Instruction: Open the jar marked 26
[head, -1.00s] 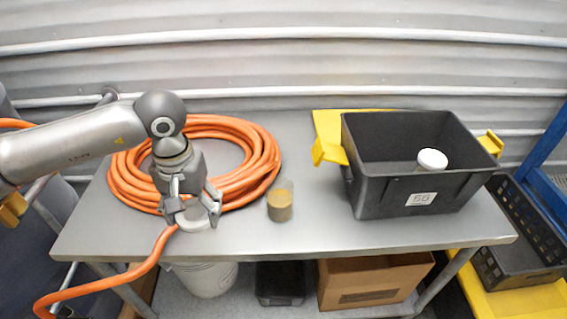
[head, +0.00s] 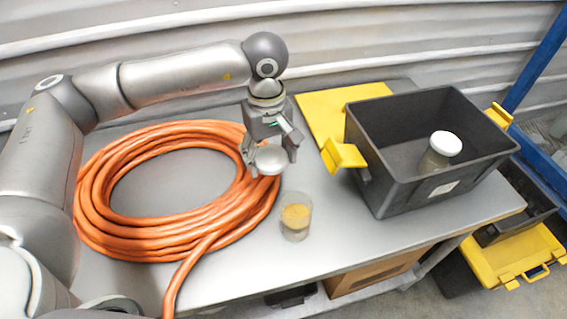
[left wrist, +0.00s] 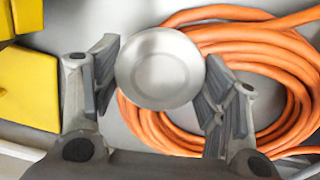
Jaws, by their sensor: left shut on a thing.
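My left gripper (head: 270,158) is shut on a round silver-grey lid (left wrist: 158,68), holding it by its rim above the table, between the orange hose and an open jar. In the left wrist view the lid sits flat between the two fingers. The open clear jar (head: 296,217) stands upright on the table, below and right of the gripper, with yellow-brown contents. I cannot read a number on it. A second jar (head: 436,158) with a white lid stands inside the black bin. My right gripper is not in view.
A coiled orange hose (head: 95,215) covers the left of the table (head: 245,255). The black bin (head: 392,190) with yellow handles stands at the right, beside a flat yellow piece (head: 335,112). Bare table lies around the open jar.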

